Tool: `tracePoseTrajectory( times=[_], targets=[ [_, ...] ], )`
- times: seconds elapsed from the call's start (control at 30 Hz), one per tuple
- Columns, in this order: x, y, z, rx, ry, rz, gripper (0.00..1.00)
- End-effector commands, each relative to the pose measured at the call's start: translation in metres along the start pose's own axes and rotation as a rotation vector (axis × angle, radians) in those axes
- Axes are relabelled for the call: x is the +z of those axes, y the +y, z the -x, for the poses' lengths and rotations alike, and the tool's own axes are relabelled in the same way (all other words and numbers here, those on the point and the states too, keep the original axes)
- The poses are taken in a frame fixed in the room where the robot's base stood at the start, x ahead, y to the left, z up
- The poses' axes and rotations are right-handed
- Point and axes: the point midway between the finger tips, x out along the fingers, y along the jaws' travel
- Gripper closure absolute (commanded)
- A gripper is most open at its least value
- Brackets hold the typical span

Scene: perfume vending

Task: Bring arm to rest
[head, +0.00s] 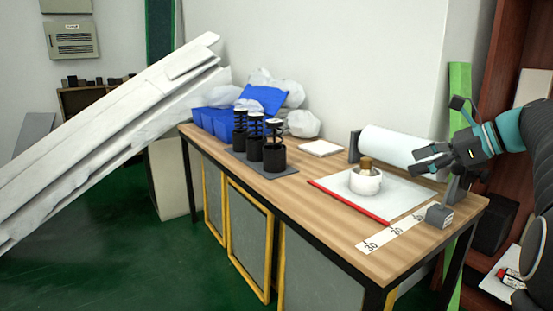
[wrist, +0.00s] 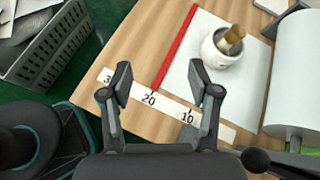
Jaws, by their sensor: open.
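My gripper (head: 429,159) is at the right of the head view, raised above the right end of the wooden table (head: 317,176). It is open with nothing between its fingers. In the wrist view my gripper (wrist: 164,88) points down over the table, its fingertips apart above a white strip (wrist: 165,105) with numbers on it. A white mortar (head: 365,183) with a brown piece in it stands on a white sheet (head: 400,193). The mortar also shows in the wrist view (wrist: 218,52). A red bar (head: 350,202) lies along the sheet's edge.
A white roll (head: 395,146) sits behind the sheet. A small grey block (head: 439,215) lies on the strip's right end. Black spring-topped units (head: 274,157), blue bins (head: 213,122) and plastic bags (head: 302,123) fill the table's left part. A grey basket (wrist: 50,50) shows in the wrist view.

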Motion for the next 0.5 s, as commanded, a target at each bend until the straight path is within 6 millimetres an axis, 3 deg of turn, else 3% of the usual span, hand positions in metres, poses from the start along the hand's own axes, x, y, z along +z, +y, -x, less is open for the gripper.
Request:
tracePoseTrajectory(
  times=[0.27, 0.5],
  targets=[
    [0.007, 0.074, -0.042, 0.062, 0.176, 0.305, 0.39],
    [-0.013, 0.171, -0.071, 0.189, 0.383, 0.764, 0.39]
  ],
)
